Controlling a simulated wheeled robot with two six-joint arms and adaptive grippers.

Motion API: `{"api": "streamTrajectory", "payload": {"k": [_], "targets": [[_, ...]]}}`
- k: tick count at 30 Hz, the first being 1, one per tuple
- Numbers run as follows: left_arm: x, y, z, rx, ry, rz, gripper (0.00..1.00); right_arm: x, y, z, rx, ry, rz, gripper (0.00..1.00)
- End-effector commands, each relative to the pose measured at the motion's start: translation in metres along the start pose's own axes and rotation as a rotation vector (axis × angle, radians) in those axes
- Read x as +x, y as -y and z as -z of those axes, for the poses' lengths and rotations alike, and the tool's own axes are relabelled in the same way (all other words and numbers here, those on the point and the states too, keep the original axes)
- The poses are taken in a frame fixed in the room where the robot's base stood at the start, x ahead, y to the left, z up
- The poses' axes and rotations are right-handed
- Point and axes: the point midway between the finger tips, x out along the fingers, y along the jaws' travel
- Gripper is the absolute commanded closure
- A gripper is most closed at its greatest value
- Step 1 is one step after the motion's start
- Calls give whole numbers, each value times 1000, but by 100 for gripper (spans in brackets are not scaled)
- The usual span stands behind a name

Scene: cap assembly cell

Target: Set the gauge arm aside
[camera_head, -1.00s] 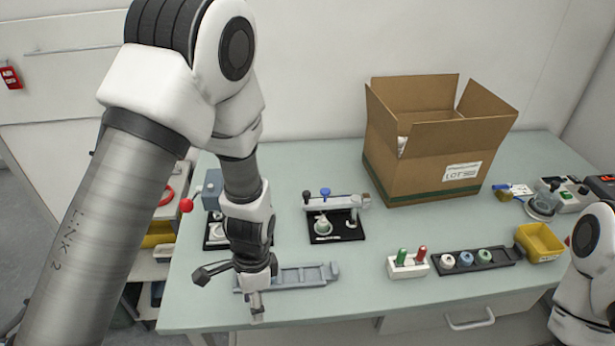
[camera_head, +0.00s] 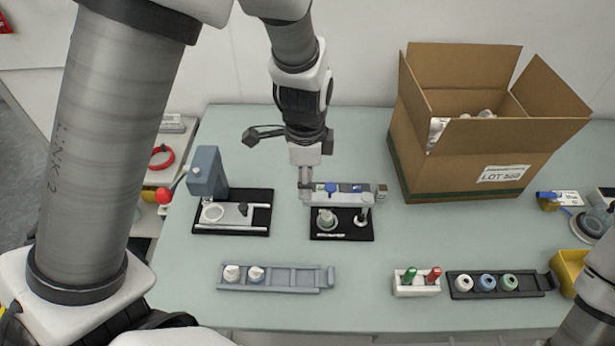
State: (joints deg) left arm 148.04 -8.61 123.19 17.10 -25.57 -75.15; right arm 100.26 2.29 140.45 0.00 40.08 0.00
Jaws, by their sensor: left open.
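The gauge arm (camera_head: 347,200) is a light grey bar with a blue knob. It lies across the back of a small black fixture (camera_head: 343,238) that holds two pale round parts, one larger than the other. My left gripper (camera_head: 305,188) points down at the left end of the bar, with its jaws open. Its fingertips overlap that end in the picture; I cannot tell whether they touch it. My right gripper is out of view; only part of my right arm shows at the lower right.
A grey press (camera_head: 207,175) with a red-knobbed lever stands left of the fixture. A grey tray (camera_head: 300,280) with two caps lies in front. A white holder (camera_head: 416,290), a black cap tray (camera_head: 540,283) and a large carton (camera_head: 450,165) stand to the right. Table between them is clear.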

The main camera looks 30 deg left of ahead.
Motion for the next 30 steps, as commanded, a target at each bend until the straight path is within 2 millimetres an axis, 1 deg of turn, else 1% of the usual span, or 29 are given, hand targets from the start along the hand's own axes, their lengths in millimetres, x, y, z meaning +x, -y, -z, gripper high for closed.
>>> {"api": "streamTrajectory", "payload": {"k": [1,4,11,12,13,14,15,16,23,30], "targets": [[8,0,0,0,1,-4,53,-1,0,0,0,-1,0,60],[18,0,0,0,1,-2,53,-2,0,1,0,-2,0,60],[20,0,0,-1,0,1,53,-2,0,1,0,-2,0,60],[20,0,0,-1,0,1,60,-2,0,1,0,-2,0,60],[20,0,0,-1,0,1,70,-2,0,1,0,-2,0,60],[20,0,0,-1,0,1,81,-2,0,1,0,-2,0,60],[20,0,0,-1,0,1,95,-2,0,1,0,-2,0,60],[20,0,0,0,0,0,100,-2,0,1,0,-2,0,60],[20,0,0,-2,1,0,100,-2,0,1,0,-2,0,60],[20,-1,-4,-34,1,-3,100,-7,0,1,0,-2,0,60]]}}
